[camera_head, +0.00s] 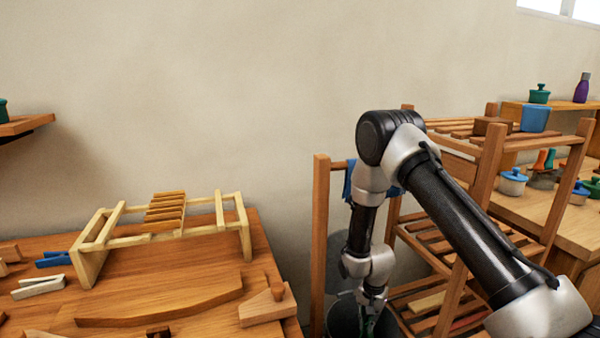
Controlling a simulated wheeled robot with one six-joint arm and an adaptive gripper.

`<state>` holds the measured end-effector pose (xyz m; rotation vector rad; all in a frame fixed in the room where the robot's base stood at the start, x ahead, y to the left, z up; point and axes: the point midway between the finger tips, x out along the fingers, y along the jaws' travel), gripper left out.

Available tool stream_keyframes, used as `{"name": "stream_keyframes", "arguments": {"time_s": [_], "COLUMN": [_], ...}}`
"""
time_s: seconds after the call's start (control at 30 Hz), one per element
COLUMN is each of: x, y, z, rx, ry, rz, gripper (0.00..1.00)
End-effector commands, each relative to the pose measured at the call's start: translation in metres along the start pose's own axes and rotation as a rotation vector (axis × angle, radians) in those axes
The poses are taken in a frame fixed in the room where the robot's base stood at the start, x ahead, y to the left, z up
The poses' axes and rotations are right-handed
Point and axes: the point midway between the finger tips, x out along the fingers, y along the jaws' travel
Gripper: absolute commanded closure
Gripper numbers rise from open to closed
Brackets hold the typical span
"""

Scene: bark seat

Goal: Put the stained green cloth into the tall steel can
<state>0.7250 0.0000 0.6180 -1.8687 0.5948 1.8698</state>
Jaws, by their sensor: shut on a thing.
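My gripper (371,308) points down at the bottom of the view, over the mouth of the tall steel can (340,322). It is shut on the green cloth (367,325), of which only a small dark green bit shows below the fingers. The stains cannot be made out. The can stands low between the workbench and the slatted rack, and its lower part is cut off by the frame. I cannot tell how far the cloth reaches below the rim.
A wooden workbench (190,290) with a slatted wooden frame (165,230) and clamps is at left. A wooden post (320,240) stands close to the can. A slatted rack (484,175) is at right, with a blue tub (535,118) on top. Blue cloth hangs behind my arm.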

Motion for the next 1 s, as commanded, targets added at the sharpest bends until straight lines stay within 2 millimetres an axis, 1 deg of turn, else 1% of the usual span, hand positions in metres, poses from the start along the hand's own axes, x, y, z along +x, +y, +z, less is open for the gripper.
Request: {"name": "stream_keyframes", "arguments": {"time_s": [0.13,0.4,0.43,0.53,0.57,0.77,0.8,0.93,1.0], "x": [0.0078,0.0087,0.0087,0.0086,0.0086,0.0085,0.0085,0.0085,0.0085], "y": [0.0002,0.0001,0.0001,0.0001,0.0001,0.0001,0.0001,0.0001,0.0001], "z": [0.0001,-0.0001,-0.0001,0.0,0.0,0.0,0.0,0.0,-0.0001], "rx": [0.0,0.0,0.0,0.0,0.0,0.0,0.0,0.0,0.0], "ry": [0.0,0.0,0.0,0.0,0.0,0.0,0.0,0.0,0.0], "rz": [0.0,0.0,0.0,0.0,0.0,0.0,0.0,0.0,0.0], "gripper": [1.0,1.0,0.85,0.67,0.63,0.63,0.6,0.36,0.36]}}
